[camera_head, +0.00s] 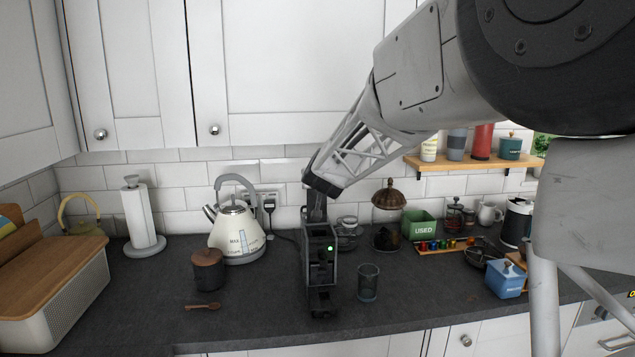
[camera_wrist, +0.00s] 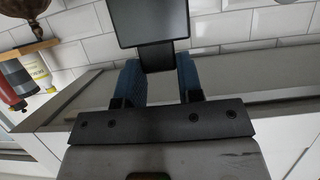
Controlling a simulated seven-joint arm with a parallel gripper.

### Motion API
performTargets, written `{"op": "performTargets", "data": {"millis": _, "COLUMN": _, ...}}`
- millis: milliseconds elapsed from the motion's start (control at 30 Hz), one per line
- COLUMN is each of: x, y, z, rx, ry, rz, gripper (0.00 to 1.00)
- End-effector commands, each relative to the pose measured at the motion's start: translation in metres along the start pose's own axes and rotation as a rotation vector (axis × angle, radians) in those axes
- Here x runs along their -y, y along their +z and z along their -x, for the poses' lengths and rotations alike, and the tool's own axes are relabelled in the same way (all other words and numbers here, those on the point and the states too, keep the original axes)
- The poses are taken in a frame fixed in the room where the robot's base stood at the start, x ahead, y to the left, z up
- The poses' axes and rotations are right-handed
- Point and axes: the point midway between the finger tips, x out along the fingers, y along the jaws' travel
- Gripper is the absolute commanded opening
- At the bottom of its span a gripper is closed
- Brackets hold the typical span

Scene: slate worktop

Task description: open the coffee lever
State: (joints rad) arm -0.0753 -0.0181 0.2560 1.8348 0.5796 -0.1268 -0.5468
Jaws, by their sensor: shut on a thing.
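The coffee machine (camera_head: 320,262), narrow and dark with a lit green button, stands on the worktop in the middle of the head view. My gripper (camera_head: 317,205) reaches down to its top from the upper right. In the wrist view, my gripper (camera_wrist: 158,82) has its two blue-padded fingers on either side of a dark piece, which looks like the coffee lever (camera_wrist: 156,56), and is shut on it. A wider dark panel (camera_wrist: 148,20) joins the far end of that piece. The lever's exact angle is hard to tell, as my gripper and arm cover much of it.
A glass (camera_head: 368,282) stands close on the machine's right. A cream kettle (camera_head: 236,236), a brown canister (camera_head: 208,270) and a wooden spoon (camera_head: 203,307) are on its left. A green box (camera_head: 419,225) and a capsule rack (camera_head: 447,246) are farther right. The worktop front is mostly clear.

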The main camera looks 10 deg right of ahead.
Motion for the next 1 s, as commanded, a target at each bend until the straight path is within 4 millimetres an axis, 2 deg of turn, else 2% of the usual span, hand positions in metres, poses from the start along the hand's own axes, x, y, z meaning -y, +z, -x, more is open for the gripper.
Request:
{"op": "performTargets", "data": {"millis": 600, "x": 0.0000, "y": -0.0043, "z": -0.0011, "rx": -0.005, "ry": 0.000, "rz": 0.000, "gripper": 0.00}}
{"op": "performTargets", "data": {"millis": 633, "x": 0.0000, "y": -0.0043, "z": -0.0011, "rx": -0.005, "ry": 0.000, "rz": 0.000, "gripper": 0.37}}
{"op": "performTargets", "data": {"millis": 700, "x": 0.0000, "y": -0.0039, "z": -0.0012, "rx": -0.005, "ry": 0.000, "rz": 0.000, "gripper": 0.47}}
{"op": "performTargets", "data": {"millis": 800, "x": 0.0000, "y": -0.0029, "z": -0.0014, "rx": -0.003, "ry": 0.000, "rz": 0.000, "gripper": 0.60}}
{"op": "performTargets", "data": {"millis": 1000, "x": 0.0000, "y": -0.0019, "z": -0.0016, "rx": -0.002, "ry": 0.000, "rz": 0.000, "gripper": 0.60}}
